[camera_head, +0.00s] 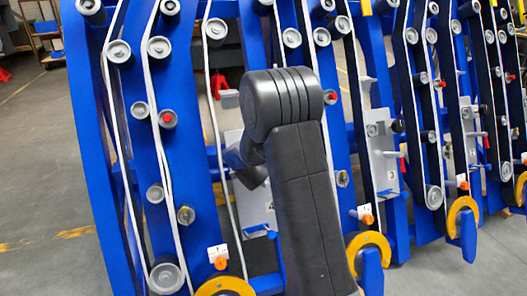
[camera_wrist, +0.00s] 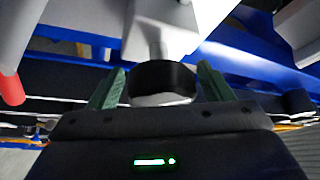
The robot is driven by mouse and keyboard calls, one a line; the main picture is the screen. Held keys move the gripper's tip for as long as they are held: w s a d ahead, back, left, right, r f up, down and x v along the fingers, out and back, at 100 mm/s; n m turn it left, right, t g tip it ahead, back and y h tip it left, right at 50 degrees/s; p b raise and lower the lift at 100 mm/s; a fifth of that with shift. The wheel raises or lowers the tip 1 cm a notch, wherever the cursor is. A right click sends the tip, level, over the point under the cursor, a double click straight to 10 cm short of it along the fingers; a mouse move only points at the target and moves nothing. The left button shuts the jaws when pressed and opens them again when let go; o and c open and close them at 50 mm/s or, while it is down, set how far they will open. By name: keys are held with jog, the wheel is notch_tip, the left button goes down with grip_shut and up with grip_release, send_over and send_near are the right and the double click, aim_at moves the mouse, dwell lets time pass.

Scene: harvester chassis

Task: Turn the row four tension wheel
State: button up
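A dark round wheel (camera_wrist: 163,78) on a short grey shaft sits between the two green fingers of my gripper (camera_wrist: 161,76) in the wrist view. The fingers are apart, one on each side of the wheel, with a narrow gap seeming to show at each side. The shaft comes out of a pale grey block (camera_wrist: 165,25) above it. In the head view my arm covers the wheel and my gripper. A grey bracket plate (camera_head: 256,205) shows just behind the arm there.
Blue upright frames (camera_head: 90,130) with pale belts and several rollers stand in rows. Yellow-orange curved guards (camera_head: 368,243) stick out low in front. A red-tipped pin (camera_wrist: 10,88) lies left of my gripper in the wrist view. Grey floor (camera_head: 35,190) is clear at the left.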

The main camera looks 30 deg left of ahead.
jog(key=p+v, duration=0.1)
jog(key=v, duration=1.2)
jog(key=shift+s+p, duration=0.3)
jog(key=shift+s, duration=0.1)
jog(key=shift+d, duration=0.1)
jog(key=b+x, duration=0.1)
jog(key=x, duration=1.3)
jog(key=shift+b, duration=0.4)
jog(key=shift+d+r, duration=0.1)
jog(key=shift+s, duration=0.1)
